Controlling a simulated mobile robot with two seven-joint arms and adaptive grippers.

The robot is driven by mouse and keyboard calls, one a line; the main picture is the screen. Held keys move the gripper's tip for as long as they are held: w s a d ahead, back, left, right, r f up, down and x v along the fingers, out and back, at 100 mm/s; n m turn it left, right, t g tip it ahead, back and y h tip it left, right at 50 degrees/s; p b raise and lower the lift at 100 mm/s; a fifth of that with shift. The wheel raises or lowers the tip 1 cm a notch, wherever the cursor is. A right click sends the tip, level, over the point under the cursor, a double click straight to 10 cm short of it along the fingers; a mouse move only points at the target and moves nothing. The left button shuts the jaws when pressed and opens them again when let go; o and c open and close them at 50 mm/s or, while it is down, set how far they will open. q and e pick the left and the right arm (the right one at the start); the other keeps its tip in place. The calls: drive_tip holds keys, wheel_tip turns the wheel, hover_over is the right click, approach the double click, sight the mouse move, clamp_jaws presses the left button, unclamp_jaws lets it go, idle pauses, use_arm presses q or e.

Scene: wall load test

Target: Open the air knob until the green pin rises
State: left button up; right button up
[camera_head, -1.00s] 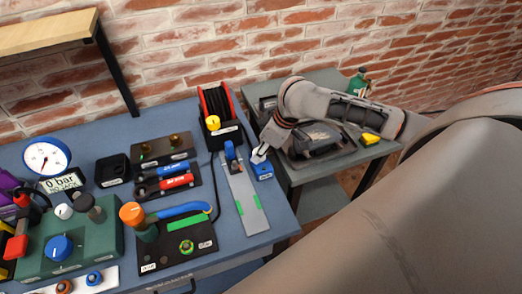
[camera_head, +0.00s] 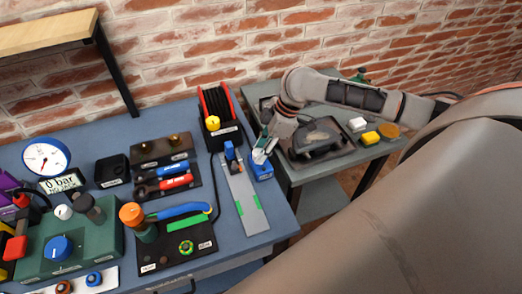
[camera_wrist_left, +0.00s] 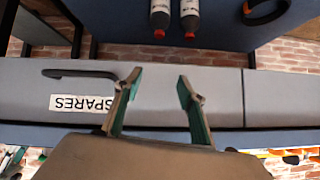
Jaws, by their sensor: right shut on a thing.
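A small blue block with a white label (camera_head: 263,172) stands near the right edge of the blue bench. My right gripper (camera_head: 262,156) points down at its top and is shut there. The part between its fingers, apparently the air knob, is hidden by the fingers. I cannot make out a green pin on the block. My left gripper (camera_wrist_left: 160,76) is open and empty in the left wrist view. It faces a grey drawer front labelled SPARES (camera_wrist_left: 150,98).
A metal strip with a blue clamp (camera_head: 240,190) lies just left of the block. A black box with a yellow knob (camera_head: 212,123) stands behind. A gauge (camera_head: 46,157) is far left.

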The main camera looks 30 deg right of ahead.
drive_tip(key=n, duration=0.2)
drive_tip(key=n+g, duration=0.1)
drive_tip(key=n, duration=0.1)
drive_tip(key=n+g, duration=0.1)
drive_tip(key=n, duration=0.1)
drive_tip(key=shift+w+r+n+y, duration=0.1)
drive_tip(key=shift+w+n+y, duration=0.2)
drive_tip(key=n+g, duration=0.2)
drive_tip(key=n, duration=0.2)
drive_tip(key=shift+n, duration=0.4)
drive_tip(key=o, duration=1.1)
drive_tip(key=shift+h, duration=0.4)
drive_tip(key=v, duration=1.2)
drive_tip(key=shift+w, duration=0.25)
